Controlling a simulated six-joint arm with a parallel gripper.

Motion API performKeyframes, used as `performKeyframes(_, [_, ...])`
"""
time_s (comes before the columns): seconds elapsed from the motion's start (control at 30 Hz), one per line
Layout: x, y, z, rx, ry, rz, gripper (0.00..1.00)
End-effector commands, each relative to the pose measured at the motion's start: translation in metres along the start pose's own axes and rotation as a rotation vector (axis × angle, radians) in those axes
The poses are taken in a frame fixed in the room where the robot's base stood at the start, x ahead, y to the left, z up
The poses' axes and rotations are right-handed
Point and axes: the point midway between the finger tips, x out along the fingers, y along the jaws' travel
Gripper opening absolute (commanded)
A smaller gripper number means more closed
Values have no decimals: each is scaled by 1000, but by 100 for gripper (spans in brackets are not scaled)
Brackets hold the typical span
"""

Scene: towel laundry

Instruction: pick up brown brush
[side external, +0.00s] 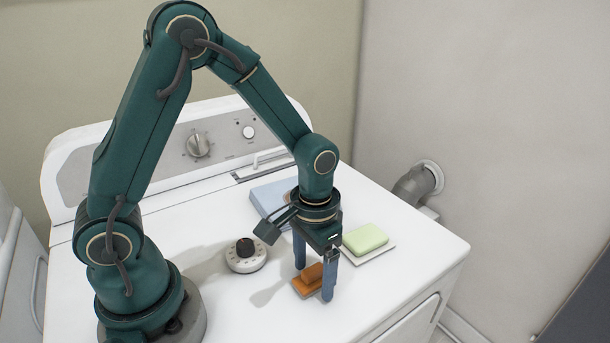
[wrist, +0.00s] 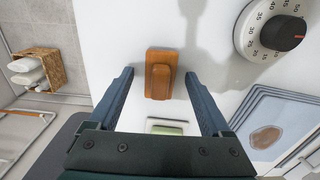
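The brown brush (side external: 309,279) lies flat on the white top of the machine, with a raised block-like grip on its orange-brown base. In the wrist view the brush (wrist: 160,74) is upper centre, between and just beyond the fingertips. My gripper (side external: 314,284) points down over the brush, with one blue finger on each side of it in the side view. In the wrist view the fingers (wrist: 161,76) are wide apart, and gaps show between them and the brush. My gripper is open and holds nothing.
A white dial timer (side external: 246,255) with a dark knob stands left of the brush. A green soap bar (side external: 365,238) on a white dish is to the right. The machine's front edge (side external: 418,303) is near. A wicker basket (wrist: 37,67) is beyond.

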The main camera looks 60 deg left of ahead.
Motion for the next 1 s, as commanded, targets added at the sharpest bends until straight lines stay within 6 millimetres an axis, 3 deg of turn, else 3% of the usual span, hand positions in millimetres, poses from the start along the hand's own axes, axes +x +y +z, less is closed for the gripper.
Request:
performKeyframes(0.03, [0, 0, 0, 0, 0, 0, 67])
performKeyframes(0.2, [0, 0, 0, 0, 0, 0, 2])
performKeyframes(0.67, [-8, 0, -1, 0, 4, 0, 0])
performKeyframes(0.93, [-45, 0, -2, 0, 9, 1, 0])
performKeyframes(1.0, [-51, -16, 3, -10, 6, 0, 0])
